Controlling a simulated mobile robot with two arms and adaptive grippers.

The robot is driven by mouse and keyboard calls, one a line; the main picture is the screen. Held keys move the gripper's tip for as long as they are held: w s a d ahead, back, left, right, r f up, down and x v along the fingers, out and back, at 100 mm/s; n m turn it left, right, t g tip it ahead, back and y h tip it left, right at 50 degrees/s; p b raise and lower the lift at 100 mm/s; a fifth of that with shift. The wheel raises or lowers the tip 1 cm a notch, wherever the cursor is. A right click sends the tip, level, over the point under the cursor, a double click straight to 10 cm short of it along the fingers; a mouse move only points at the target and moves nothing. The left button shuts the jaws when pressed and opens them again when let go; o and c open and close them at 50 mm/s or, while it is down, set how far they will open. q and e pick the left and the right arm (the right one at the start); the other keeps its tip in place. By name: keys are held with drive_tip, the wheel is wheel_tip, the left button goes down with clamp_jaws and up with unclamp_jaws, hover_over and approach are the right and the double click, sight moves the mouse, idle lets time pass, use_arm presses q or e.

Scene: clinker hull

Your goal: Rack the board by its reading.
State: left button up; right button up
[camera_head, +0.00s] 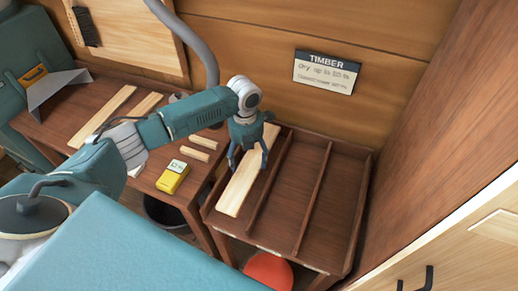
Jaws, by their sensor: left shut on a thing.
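My left gripper (249,160) is shut on a pale board (235,195) over the rack's leftmost compartment. The board lies lengthwise along that compartment; I cannot tell if it touches the rack floor. The wooden rack (334,195) has thin dividers, and its middle and right compartments look empty. A yellow meter (171,184) with a small pale display lies on the bench; its reading is too small to tell. A sign (326,72) on the wall is headed TIMBER, with a line starting "Dry up to"; the smaller line is blurred. My right gripper is not in view.
The dark bench (62,124) left of the rack holds several pale wood strips (106,115). A dark bin (163,212) stands below it. A red round object (268,270) is under the rack. A tall wooden panel closes off the right side.

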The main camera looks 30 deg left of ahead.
use_arm(q)
drive_tip(key=shift+a, duration=0.1)
drive_tip(key=f+b, duration=0.1)
drive_tip(key=s+f+b, duration=0.1)
drive_tip(key=b, duration=0.1)
drive_tip(key=shift+s+a+f, duration=0.2)
drive_tip(key=shift+s+f, duration=0.05)
drive_tip(key=shift+w+d+f+b, duration=0.1)
drive_tip(key=shift+w+f+b, duration=0.05)
drive_tip(key=shift+f+b, duration=0.4)
drive_tip(key=shift+w+f+b, duration=0.1)
drive_tip(key=shift+f+b, duration=0.35)
drive_tip(key=shift+f, duration=0.9)
drive_tip(key=shift+f+b, duration=0.25)
drive_tip(key=shift+b, duration=0.05)
drive_tip(key=shift+f, duration=0.2)
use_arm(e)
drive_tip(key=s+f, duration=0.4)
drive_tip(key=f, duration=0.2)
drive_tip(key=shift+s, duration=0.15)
